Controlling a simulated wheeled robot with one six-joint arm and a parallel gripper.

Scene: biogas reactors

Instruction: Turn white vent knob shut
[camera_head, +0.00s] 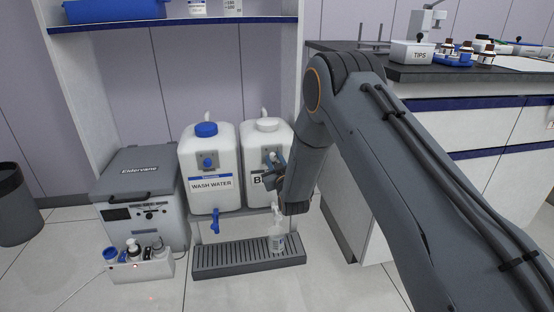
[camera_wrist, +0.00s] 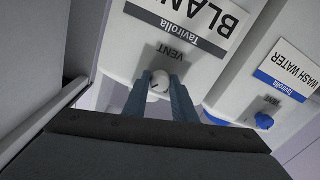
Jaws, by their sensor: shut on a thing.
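The white vent knob (camera_wrist: 160,80) is on the white BLANK container (camera_wrist: 139,52), next to the printed word VENT, in the upside-down wrist view. It is round with a short dark mark on its face. My gripper (camera_wrist: 160,88) has one blue-grey finger on each side of the knob and is shut on it. In the head view, my gripper (camera_head: 271,172) is at the front of the BLANK container (camera_head: 281,136), which has a white cap. There the knob is mostly hidden by my gripper.
The WASH WATER container (camera_head: 225,150) stands close on the left, with a blue vent knob (camera_wrist: 264,121) and blue tap (camera_head: 215,220). A clear bottle (camera_head: 276,238) stands on the drip tray (camera_head: 220,262) below. A grey Eldervane unit (camera_head: 140,180) is at left, a lab bench (camera_head: 440,72) at right.

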